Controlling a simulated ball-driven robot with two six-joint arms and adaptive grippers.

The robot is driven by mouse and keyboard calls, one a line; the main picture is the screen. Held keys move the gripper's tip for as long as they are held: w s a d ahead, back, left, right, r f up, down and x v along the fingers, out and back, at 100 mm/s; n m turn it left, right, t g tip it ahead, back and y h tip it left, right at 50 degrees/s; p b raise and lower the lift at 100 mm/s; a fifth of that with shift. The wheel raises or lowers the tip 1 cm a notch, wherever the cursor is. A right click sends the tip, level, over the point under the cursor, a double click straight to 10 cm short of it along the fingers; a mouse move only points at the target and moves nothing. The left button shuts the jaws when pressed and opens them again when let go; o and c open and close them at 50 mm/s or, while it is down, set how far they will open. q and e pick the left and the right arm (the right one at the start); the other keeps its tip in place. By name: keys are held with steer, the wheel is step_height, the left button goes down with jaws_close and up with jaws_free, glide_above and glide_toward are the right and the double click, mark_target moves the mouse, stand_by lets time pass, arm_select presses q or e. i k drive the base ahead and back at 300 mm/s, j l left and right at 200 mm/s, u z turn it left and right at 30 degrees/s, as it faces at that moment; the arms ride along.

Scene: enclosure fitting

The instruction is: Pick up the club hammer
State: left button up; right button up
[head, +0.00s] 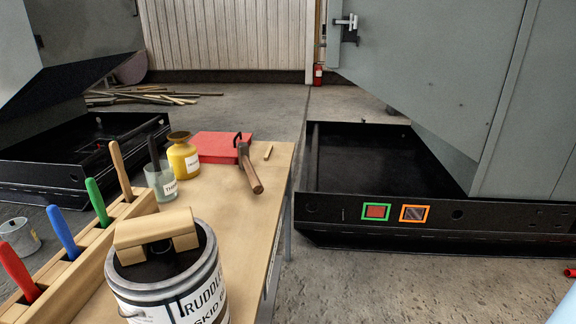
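The club hammer (251,174) lies near the right edge of the wooden bench (218,240). Its brown wooden handle points toward me and slightly right. Its dark head is at the far end, close beside a red case (215,146) with a black handle. I cannot tell whether the head touches the case. Neither of my grippers is in view.
A labelled can (165,285) with wooden pieces on top stands at the bench's near end. A rack (95,240) holds several coloured handles. A yellow pot (183,160) and glass jar (160,184) stand left of the hammer. Black enclosure bases (335,210) flank the bench.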

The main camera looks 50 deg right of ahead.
mark_target(244, 163)
steer(key=z, duration=1.3)
